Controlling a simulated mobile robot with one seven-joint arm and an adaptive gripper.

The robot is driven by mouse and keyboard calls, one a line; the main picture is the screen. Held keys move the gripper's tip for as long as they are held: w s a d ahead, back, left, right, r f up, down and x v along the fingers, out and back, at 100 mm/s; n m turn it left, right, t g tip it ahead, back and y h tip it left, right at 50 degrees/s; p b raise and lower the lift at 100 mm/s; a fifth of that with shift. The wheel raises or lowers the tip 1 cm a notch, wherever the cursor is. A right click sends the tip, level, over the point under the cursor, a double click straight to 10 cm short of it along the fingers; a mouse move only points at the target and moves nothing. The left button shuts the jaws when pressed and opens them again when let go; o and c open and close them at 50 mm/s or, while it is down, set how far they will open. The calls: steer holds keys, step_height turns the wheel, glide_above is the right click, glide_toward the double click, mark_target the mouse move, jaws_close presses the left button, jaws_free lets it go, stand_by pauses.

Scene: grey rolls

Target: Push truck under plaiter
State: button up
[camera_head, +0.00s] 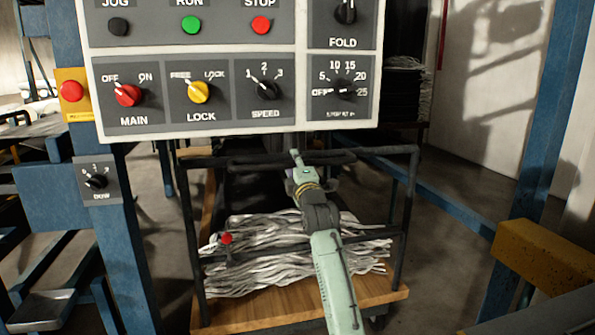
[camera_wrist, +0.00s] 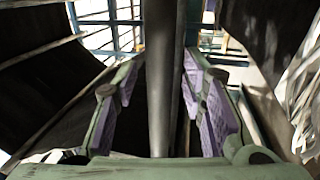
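The truck (camera_head: 250,310) has a wooden deck and a black tube frame and carries a stack of folded grey cloth (camera_head: 290,262). It stands behind and below the white control panel in the head view. My gripper (camera_head: 297,160) is at the truck's upper rail. In the wrist view my gripper (camera_wrist: 163,85) is open, with its lilac-padded fingers on either side of a dark bar (camera_wrist: 160,85). Gaps show beside the bar, so I see no clamping. The plaiter seems to be the blue-framed machine (camera_head: 130,250) around the panel; most of it is hidden.
The control panel (camera_head: 215,125) with knobs and buttons fills the upper head view. A blue post with a small dial plate (camera_head: 97,180) stands at the left. A blue post (camera_head: 545,130) and a yellow block (camera_head: 545,258) stand at the right. Some floor shows right of the truck.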

steer(key=v, duration=1.1)
steer(key=shift+s, duration=0.3)
steer(key=shift+d+f, duration=0.1)
